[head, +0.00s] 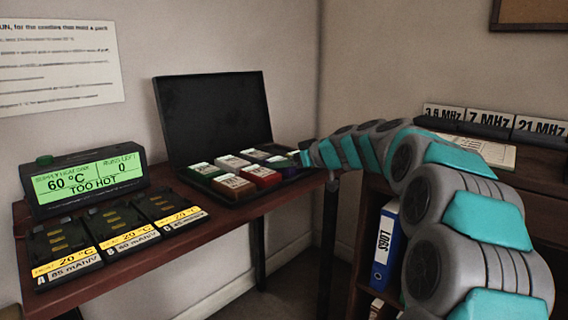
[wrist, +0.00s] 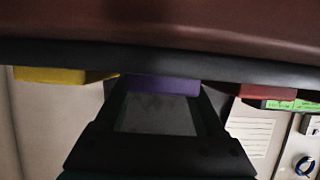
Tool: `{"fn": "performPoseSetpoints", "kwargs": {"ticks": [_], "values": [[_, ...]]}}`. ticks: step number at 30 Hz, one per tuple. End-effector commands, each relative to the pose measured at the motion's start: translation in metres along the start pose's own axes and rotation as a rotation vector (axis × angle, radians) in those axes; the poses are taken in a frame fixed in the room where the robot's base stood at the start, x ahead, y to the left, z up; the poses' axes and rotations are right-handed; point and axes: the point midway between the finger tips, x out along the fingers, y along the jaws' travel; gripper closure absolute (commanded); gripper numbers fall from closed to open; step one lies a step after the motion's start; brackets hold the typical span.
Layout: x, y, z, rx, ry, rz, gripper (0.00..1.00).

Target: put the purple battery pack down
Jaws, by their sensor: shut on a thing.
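The purple battery pack (head: 305,159) shows as a small patch at the right end of the open black case (head: 212,202), right at the tip of my arm. My gripper (head: 307,148) is mostly hidden behind my arm in the head view. In the wrist view, my dark gripper (wrist: 158,97) is shut on the purple battery pack (wrist: 163,86), of which a narrow purple strip shows. The pack is close to a dark edge above it in that view. I cannot tell whether the pack touches the case floor.
A shelf with a blue binder (head: 385,245) stands right.

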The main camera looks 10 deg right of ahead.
Motion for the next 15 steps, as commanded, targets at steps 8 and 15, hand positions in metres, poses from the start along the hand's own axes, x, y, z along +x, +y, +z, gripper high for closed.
{"fn": "performPoseSetpoints", "kwargs": {"ticks": [8, 15], "values": [[0.0001, 0.0002, 0.0007, 0.000, 0.001, 0.001, 0.94], [0.0007, 0.0003, 0.0021, 0.000, 0.001, 0.001, 0.17]]}}
